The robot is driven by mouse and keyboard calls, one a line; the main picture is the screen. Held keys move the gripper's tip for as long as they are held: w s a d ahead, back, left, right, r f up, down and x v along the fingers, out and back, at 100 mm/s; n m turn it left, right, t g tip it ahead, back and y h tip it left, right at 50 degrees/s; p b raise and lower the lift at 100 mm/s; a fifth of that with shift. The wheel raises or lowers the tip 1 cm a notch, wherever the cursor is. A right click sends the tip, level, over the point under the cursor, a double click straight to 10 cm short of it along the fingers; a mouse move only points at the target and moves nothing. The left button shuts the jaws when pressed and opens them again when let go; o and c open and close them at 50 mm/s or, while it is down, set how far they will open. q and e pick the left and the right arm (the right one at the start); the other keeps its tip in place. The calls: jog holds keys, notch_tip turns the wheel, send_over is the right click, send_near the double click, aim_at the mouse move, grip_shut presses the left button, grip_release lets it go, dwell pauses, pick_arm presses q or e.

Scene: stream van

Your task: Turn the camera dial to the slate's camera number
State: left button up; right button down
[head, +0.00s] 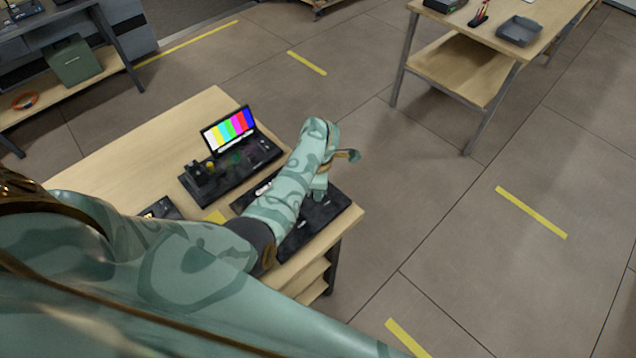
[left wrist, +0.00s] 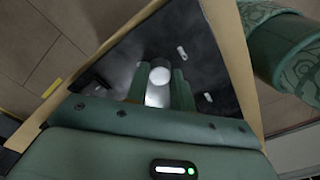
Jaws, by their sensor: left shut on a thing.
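A black control panel (head: 325,212) lies at the right end of the wooden table. In the left wrist view the dark panel (left wrist: 215,60) fills the middle, with small white marks or switches on it. My left gripper (head: 320,191) points down over this panel. In the left wrist view its two green fingers (left wrist: 160,85) are closed on a pale round knob (left wrist: 160,74), which seems to be the camera dial. The dial's pointer and numbers cannot be read. No slate number is legible in either view. My right gripper is not in view.
A colour-bar screen (head: 228,130) stands behind a black console (head: 232,168) on the table (head: 130,150). A small dark item (head: 160,208) lies nearer me. Another table (head: 460,68) stands back right, a green box (head: 73,62) back left. Floor to the right is clear.

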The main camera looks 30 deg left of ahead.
pick_arm(q)
jog(key=m+p, duration=0.2)
jog(key=m, duration=0.2)
jog(key=shift+d+r+m, duration=0.1)
jog(key=shift+r+m, duration=0.05)
jog(key=shift+m, duration=0.15)
jog(key=shift+m+p, duration=0.7)
jog(key=shift+m, duration=1.2)
jog(key=o, duration=1)
notch_tip(320, 180, up, 16)
jog(key=p, duration=0.6)
